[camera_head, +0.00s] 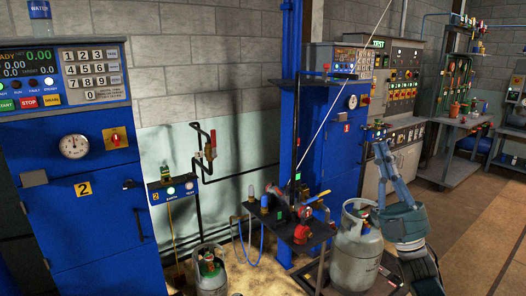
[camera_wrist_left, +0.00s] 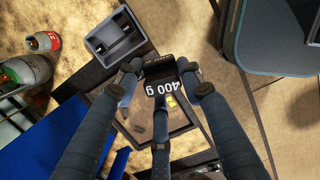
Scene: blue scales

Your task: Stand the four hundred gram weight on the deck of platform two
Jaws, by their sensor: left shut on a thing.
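In the left wrist view, the fingers of my left gripper (camera_wrist_left: 160,85) close around a dark weight (camera_wrist_left: 158,66) marked "400 g" in white. The lettering appears upside down. I cannot tell whether the weight touches this plate. In the head view, a blue cabinet (camera_head: 72,225) on the left carries a yellow "2" label. My right gripper (camera_head: 380,165) is at the right, with its fingers apart and apparently empty. My left gripper is outside the head view.
In the left wrist view, a grey slotted box (camera_wrist_left: 115,38) sits just above the plate, with cylinders (camera_wrist_left: 25,72) at the left. In the head view, grey gas cylinders (camera_head: 357,250) and a cluttered dark stand (camera_head: 300,235) occupy the middle foreground. Brown floor (camera_head: 480,225) is open at the right.

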